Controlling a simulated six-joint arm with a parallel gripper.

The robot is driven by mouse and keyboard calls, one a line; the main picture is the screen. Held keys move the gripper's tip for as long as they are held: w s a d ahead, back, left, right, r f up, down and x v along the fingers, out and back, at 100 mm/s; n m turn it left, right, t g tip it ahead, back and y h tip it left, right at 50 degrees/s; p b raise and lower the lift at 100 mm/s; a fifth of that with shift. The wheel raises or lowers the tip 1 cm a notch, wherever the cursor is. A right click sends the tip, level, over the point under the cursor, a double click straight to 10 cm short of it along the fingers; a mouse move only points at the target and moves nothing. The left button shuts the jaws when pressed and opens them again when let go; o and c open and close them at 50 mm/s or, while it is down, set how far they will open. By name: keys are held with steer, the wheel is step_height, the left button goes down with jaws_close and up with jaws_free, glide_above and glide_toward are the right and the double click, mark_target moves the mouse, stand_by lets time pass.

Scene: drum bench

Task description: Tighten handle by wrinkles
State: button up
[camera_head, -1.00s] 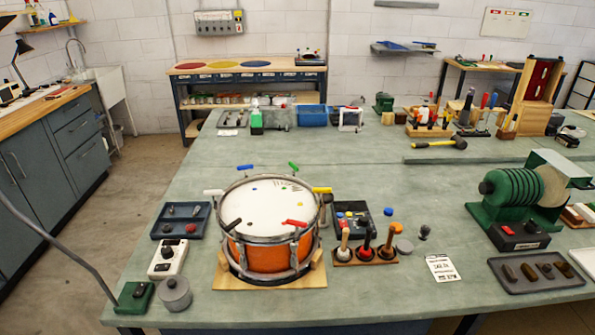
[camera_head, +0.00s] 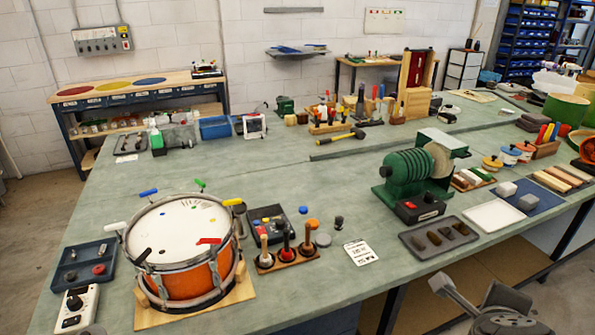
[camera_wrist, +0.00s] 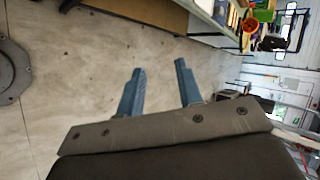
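An orange drum (camera_head: 201,277) with a white head (camera_head: 178,228) stands on a wooden base (camera_head: 240,292) at the left of the bench in the head view. Small coloured handles stand around its rim: white (camera_head: 115,226), blue (camera_head: 148,192), green (camera_head: 200,184), yellow (camera_head: 233,202), red (camera_head: 208,241) and black (camera_head: 143,256). Small marks show on the drum head, but wrinkles are too fine to make out. In the wrist view my gripper (camera_wrist: 160,66) has its two blue fingers apart, with nothing between them. It points over bare floor, away from the drum.
A rack of upright wooden-handled tools (camera_head: 288,260) and a dark tray (camera_head: 270,227) stand right of the drum. A green ribbed machine (camera_head: 410,175) stands farther right. Bare bench lies behind the drum.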

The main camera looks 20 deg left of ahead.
steer(key=w+a+r+n+y, duration=0.3)
steer(key=w+a+r+n, duration=0.15)
steer(key=w, duration=0.35)
steer(key=w+a+r+n+y, duration=0.2)
steer(key=w+a+r+n, duration=0.25)
steer(key=w, duration=0.35)
steer(key=w+a+r+n+g+y, duration=0.1)
steer(key=w+a+r+n+g, duration=0.1)
steer(key=w+a+n, duration=0.45)
steer(key=w+a+r+n+g+y, duration=0.15)
steer(key=a+n, duration=0.25)
steer(key=a, duration=0.6)
steer(key=n+g+h, duration=0.2)
steer(key=n+g, duration=0.3)
steer(key=n, duration=1.1)
glide_above(200, 181)
steer(key=s+d, duration=0.2)
steer(key=d, duration=0.4)
steer(key=shift+y, duration=0.35)
steer(key=x, duration=1.7)
steer(key=shift+s+d+f, duration=0.15)
steer(key=shift+d+f, duration=0.1)
steer(key=shift+d, duration=0.05)
